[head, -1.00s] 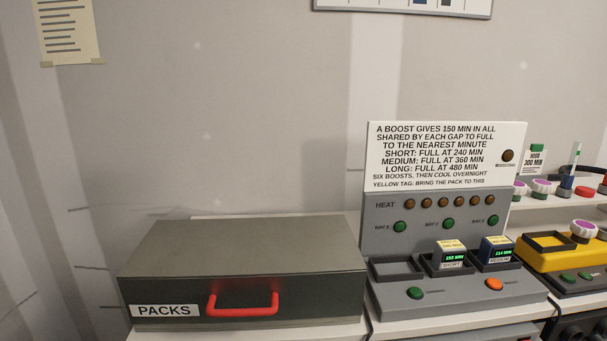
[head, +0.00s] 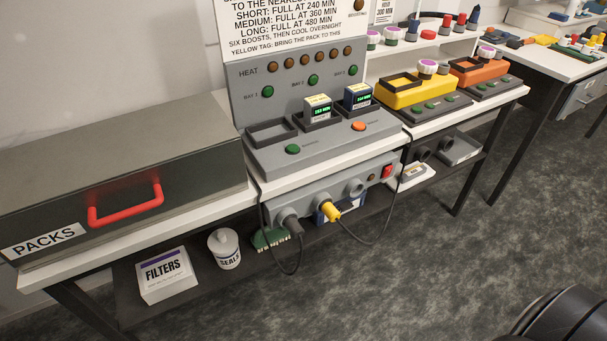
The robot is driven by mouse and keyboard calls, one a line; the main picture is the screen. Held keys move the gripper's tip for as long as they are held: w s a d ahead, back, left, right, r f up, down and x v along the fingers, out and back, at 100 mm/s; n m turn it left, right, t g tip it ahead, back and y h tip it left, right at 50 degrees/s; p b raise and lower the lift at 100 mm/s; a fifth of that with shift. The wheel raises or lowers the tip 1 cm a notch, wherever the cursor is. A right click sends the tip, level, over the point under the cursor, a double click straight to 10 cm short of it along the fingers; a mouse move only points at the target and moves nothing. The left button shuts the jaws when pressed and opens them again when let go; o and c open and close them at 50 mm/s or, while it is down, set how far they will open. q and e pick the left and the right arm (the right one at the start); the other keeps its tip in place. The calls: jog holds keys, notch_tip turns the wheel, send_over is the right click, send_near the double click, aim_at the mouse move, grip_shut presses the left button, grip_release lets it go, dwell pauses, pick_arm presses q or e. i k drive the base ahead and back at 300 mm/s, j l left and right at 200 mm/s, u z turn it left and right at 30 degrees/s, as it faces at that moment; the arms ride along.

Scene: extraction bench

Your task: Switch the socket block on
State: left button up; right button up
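The grey socket block (head: 322,200) is fixed below the bench's front edge, under the charging station, in the head view. A grey plug (head: 288,221) and a yellow plug (head: 329,210) are in it, each with a dark cable. An empty-looking round socket (head: 355,187) is to their right. A red switch (head: 387,171) is at the block's right end, with a small dark lamp (head: 371,178) beside it. I cannot tell the switch's position at this size. Neither of my grippers is in view.
The grey charging station (head: 300,150) above holds two packs with lit green displays. A PACKS box (head: 130,190) with a red handle stands left. A FILTERS box (head: 166,275) and a SEALS tub (head: 224,250) are on the lower shelf. Open floor (head: 420,265) lies in front.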

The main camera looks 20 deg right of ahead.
aim_at(387, 172)
jog(key=l+z, duration=0.2)
jog(key=z, duration=1.15)
jog(key=i+j, duration=0.05)
